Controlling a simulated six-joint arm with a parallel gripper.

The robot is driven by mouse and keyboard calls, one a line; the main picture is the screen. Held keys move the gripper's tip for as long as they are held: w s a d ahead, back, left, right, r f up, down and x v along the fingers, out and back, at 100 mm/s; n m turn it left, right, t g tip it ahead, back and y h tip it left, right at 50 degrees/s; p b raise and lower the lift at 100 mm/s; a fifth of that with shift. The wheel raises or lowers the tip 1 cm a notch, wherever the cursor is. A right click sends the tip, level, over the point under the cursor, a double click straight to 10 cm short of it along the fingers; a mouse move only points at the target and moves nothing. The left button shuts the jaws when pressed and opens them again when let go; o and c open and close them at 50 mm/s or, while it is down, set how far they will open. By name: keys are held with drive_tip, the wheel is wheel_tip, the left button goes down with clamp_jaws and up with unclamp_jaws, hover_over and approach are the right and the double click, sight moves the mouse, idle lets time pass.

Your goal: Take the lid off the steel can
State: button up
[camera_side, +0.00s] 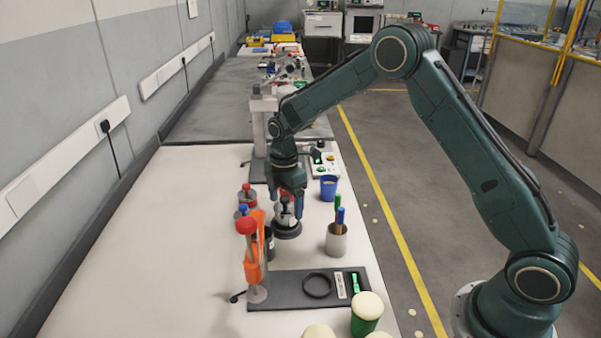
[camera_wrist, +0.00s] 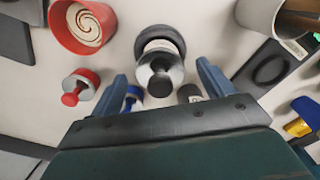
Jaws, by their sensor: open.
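The steel can (camera_side: 286,217) stands upright in a black round base (camera_side: 287,231) on the white table. In the wrist view the can (camera_wrist: 158,45) shows a pale label band. Its round steel lid (camera_wrist: 174,70) sits on top, with a black knob (camera_wrist: 160,85) facing the camera. My gripper (camera_side: 287,197) points down over the can, its fingers spread. In the wrist view the fingers of my gripper (camera_wrist: 163,74) lie on either side of the lid, apart from it in that picture. In the side view the fingers partly hide the lid.
A red-knobbed pot (camera_side: 247,196) and a blue-knobbed one stand left of the can. A marker cup (camera_side: 336,242) and blue cup (camera_side: 328,188) are to the right. A dark board (camera_side: 290,280) holds a black ring. The table's left is clear.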

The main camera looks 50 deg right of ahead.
sight(285, 197)
drive_tip(key=c, duration=1.1)
drive_tip(key=shift+o, duration=0.2)
drive_tip(key=shift+r, duration=0.1)
wheel_tip(285, 197, up, 20)
idle(0.4)
